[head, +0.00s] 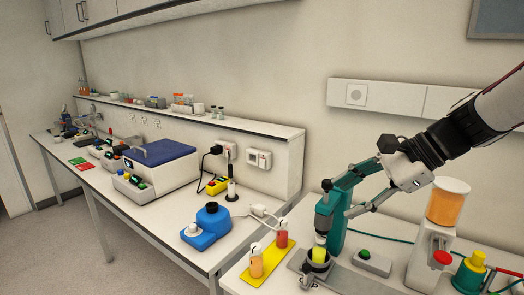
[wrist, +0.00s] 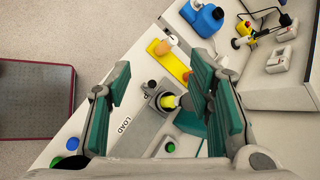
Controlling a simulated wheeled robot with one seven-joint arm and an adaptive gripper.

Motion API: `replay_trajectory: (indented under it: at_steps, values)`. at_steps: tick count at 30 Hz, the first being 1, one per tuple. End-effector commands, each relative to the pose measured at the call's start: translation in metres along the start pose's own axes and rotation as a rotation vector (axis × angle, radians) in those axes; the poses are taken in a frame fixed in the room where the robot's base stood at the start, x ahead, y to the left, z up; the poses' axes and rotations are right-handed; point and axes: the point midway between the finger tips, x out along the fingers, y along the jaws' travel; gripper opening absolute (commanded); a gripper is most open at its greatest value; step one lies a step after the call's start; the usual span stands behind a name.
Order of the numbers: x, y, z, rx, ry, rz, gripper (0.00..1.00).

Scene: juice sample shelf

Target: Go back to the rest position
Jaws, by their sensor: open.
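My gripper (wrist: 160,70) is open and empty, its two teal-padded fingers spread apart in the wrist view. In the head view my gripper (head: 334,218) reaches in from the right, above the near bench. Below it a yellow-topped piece (head: 318,256) sits in a dark round holder on a grey plate. The same yellow piece (wrist: 169,101) shows between the fingers in the wrist view, apart from them. A teal upright body is close behind the fingers and partly hidden by them.
A yellow strip (head: 258,278) holds an orange and a red sample. A juice dispenser (head: 446,205) and a yellow-and-green item (head: 470,271) stand to the right. A blue container (head: 212,220) and a blue-lidded machine (head: 160,152) are on the left bench. A wall runs behind.

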Motion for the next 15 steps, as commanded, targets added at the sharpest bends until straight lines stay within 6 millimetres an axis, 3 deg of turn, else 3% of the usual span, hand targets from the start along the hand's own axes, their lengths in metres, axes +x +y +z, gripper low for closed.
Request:
replay_trajectory:
  at_steps: [1, 6, 15]
  values:
    - [-0.003, 0.017, 0.015, -0.108, 0.040, 0.031, 0.48]
    - [-0.013, 0.074, 0.040, -0.485, 0.189, 0.149, 0.48]
    - [-0.041, 0.154, 0.048, -1.147, 0.440, 0.355, 0.48]
